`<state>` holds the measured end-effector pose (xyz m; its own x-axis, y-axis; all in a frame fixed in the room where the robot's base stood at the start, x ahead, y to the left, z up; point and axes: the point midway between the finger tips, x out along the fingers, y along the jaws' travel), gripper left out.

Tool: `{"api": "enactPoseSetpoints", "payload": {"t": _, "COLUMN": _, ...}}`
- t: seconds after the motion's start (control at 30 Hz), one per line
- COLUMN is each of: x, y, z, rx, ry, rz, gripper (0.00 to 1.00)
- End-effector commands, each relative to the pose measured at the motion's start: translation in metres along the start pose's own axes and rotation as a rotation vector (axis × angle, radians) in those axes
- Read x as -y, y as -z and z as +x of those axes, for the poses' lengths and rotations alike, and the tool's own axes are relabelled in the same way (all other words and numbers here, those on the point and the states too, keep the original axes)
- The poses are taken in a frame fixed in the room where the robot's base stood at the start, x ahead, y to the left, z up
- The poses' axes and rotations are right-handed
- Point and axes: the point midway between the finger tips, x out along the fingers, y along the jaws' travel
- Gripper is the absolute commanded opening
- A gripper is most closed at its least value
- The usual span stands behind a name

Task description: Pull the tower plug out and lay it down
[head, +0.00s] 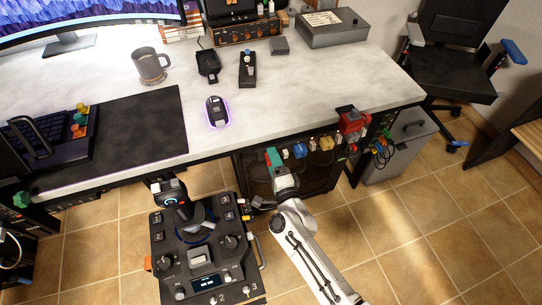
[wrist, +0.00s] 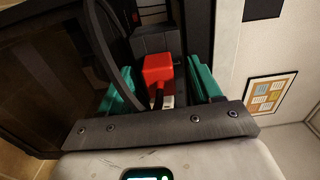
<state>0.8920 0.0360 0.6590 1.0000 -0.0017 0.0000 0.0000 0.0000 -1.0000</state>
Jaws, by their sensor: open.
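My gripper (head: 274,158) is at the desk's front edge, in front of the dark computer tower (head: 262,182). In the wrist view its two teal fingers (wrist: 163,88) are apart. A red plug (wrist: 160,69) with a dark cable lies between them in the picture. Clear space shows on both sides of the plug, so the fingers are not closed on it. I cannot tell how deep it sits in its socket. In the head view I cannot make this plug out, as my gripper and the desk edge cover that spot.
Several coloured items, including a yellow one (head: 327,143) and a red clamp-like block (head: 352,121), line the desk edge. The desk (head: 310,95) holds a mouse (head: 217,111) and mug (head: 151,66). A joystick panel (head: 203,245) stands left of my arm. A bin (head: 398,155) stands right.

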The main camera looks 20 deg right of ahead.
Motion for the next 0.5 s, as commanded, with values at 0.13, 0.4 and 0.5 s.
{"api": "enactPoseSetpoints", "payload": {"t": 0.13, "x": -0.0001, "y": -0.0001, "z": -0.0001, "rx": 0.000, "ry": 0.000, "rz": 0.000, "gripper": 0.64}}
{"api": "enactPoseSetpoints", "payload": {"t": 0.4, "x": -0.0001, "y": -0.0001, "z": -0.0001, "rx": 0.000, "ry": 0.000, "rz": 0.000, "gripper": 0.44}}
{"api": "enactPoseSetpoints", "payload": {"t": 0.5, "x": 0.0000, "y": -0.0001, "z": -0.0001, "rx": 0.000, "ry": 0.000, "rz": 0.000, "gripper": 0.34}}
